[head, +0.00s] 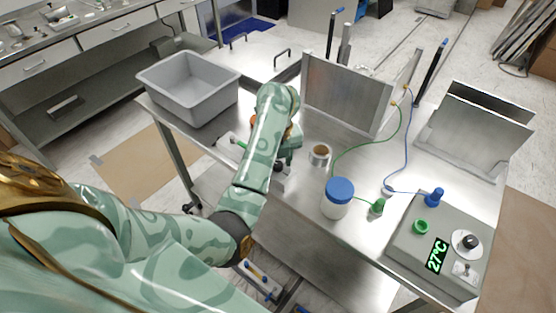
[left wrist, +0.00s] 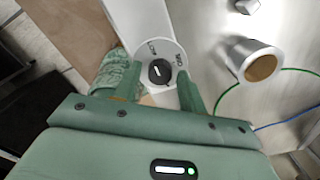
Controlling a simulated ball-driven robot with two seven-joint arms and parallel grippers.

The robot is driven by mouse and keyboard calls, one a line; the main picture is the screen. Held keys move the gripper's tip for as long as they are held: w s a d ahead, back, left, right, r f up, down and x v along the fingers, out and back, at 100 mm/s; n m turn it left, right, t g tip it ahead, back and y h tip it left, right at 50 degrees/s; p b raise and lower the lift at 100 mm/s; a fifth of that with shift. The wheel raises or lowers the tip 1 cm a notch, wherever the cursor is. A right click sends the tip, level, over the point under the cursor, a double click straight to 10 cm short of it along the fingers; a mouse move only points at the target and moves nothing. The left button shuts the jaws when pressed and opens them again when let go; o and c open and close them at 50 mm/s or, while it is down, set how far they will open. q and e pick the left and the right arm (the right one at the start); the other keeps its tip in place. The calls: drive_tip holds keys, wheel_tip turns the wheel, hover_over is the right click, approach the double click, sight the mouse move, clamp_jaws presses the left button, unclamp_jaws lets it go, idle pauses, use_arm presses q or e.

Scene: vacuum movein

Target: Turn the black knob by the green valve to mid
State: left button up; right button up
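In the left wrist view a black knob (left wrist: 160,71) with a short white pointer mark sits on a round pale dial. Printed words flank it, too small to read surely. My left gripper (left wrist: 150,84) is over it, one finger on each side, with visible gaps to the knob. In the head view this gripper (head: 283,157) is above a white strip on the table; it hides the knob there. A small green part (head: 239,143), perhaps the green valve, lies on that strip to its left. My right gripper is in neither view.
A grey box (head: 405,247) with a "27°C" display and another black knob (head: 470,242) is farther right. A grey bin (head: 188,88) stands at the table's left end.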

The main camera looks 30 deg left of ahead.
use_arm(q)
drive_tip(key=c, duration=0.7)
drive_tip(key=shift+r+m+p, duration=0.15)
drive_tip(key=shift+m+p, duration=0.7)
drive_tip(key=shift+m, duration=0.35)
drive_tip(key=m+p, duration=0.3)
drive_tip(key=m, duration=0.1)
drive_tip(key=m+p, duration=0.3)
drive_tip(key=m, duration=0.2)
drive_tip(key=shift+m, duration=0.4)
drive_tip(key=m+p, duration=0.2)
drive_tip(key=m, duration=0.1)
drive_tip(key=shift+m+p, duration=0.8)
drive_tip(key=shift+m, duration=0.5)
